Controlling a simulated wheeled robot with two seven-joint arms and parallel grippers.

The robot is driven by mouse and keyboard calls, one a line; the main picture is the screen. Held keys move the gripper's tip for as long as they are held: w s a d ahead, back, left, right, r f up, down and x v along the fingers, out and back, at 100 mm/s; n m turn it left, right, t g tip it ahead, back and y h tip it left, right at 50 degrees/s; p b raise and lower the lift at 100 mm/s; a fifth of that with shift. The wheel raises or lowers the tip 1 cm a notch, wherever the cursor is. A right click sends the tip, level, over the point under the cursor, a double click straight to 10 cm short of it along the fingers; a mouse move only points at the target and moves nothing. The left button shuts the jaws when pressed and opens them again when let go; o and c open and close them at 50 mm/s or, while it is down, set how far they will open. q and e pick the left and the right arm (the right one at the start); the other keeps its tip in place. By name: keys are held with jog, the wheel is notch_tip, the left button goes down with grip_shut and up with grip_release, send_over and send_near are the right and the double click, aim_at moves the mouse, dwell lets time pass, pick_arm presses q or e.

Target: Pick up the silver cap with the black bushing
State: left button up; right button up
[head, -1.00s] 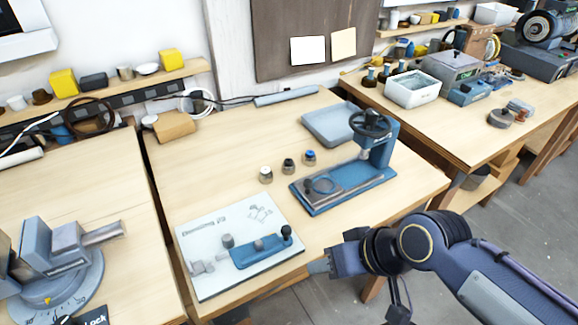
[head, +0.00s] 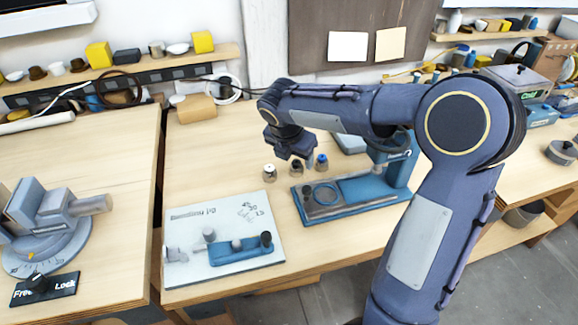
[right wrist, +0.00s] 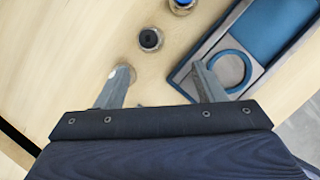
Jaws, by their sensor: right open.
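The silver cap with the black bushing (head: 296,168) stands upright on the table, in the middle of a row of three caps. It also shows in the right wrist view (right wrist: 150,40), beyond the fingertips and between their lines, nearer the left finger. My right gripper (head: 297,157) is above the row, pointing down, open and empty; its spread fingers show in the right wrist view (right wrist: 162,72). The cap with the white bushing (head: 270,174) is on the left, partly hidden by a finger in the right wrist view. The cap with the blue bushing (head: 321,161) is on the right. My left gripper is not in view.
A blue press (head: 345,203) with a ring on its base stands close to the right of the caps. A white board (head: 190,285) carrying a blue jig (head: 232,253) lies in front. The table left of the caps is clear.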

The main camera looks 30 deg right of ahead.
aim_at(295, 165)
jog(key=shift+w+f+n, duration=0.6)
jog(key=shift+w+n, duration=0.2)
jog(key=shift+w, duration=0.15)
jog(key=x, duration=0.7)
jog(key=shift+d, duration=0.2)
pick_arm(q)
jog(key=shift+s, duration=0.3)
pick_arm(e)
jog(key=shift+c, duration=0.2)
jog(key=c, duration=1.1)
jog(key=shift+r, duration=0.15)
